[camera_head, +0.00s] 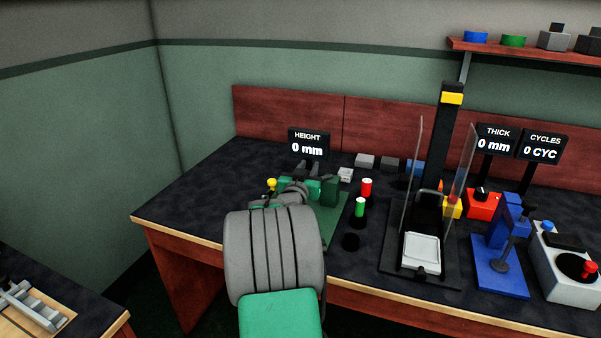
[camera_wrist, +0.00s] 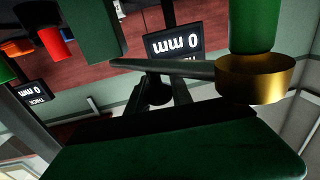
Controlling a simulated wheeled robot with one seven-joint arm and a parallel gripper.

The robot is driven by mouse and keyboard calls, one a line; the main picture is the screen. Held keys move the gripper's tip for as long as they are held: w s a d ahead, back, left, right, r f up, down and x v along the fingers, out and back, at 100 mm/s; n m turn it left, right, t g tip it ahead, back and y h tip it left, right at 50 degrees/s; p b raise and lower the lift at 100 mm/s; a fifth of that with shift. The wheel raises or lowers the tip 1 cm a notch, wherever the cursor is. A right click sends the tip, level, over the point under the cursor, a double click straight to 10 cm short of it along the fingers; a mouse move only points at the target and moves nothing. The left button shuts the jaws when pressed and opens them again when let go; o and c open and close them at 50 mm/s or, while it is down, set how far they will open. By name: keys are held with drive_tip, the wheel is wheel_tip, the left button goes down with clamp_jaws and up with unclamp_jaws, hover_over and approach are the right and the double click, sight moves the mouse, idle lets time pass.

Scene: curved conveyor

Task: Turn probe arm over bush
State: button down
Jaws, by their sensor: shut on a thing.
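The probe arm is a thin grey bar (camera_wrist: 185,69) across the middle of the wrist view. My gripper (camera_wrist: 155,90) is shut on it, its dark fingers close together near the bar's middle. The bush is a brass ring (camera_wrist: 255,80) on the right, against a green cylinder (camera_wrist: 254,25). The bar's right end meets the bush's edge in the picture; whether it touches or lies behind is unclear. In the head view, my wrist hides most of the green fixture (camera_head: 331,190), including the probe arm. The height display (camera_head: 308,142) reads 0 mm.
A red-capped post (camera_head: 366,188) and a green-capped post (camera_head: 360,207) stand just right of the fixture. Further right are a clear-sided press stand (camera_head: 423,250) and a blue clamp (camera_head: 500,270). Grey blocks (camera_head: 365,161) lie behind. The table's left front corner is clear.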

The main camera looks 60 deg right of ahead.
drive_tip(key=c, duration=1.1)
unclamp_jaws()
drive_tip(key=v, duration=0.7)
drive_tip(key=shift+s+a, duration=0.1)
drive_tip(key=shift+a, duration=0.3)
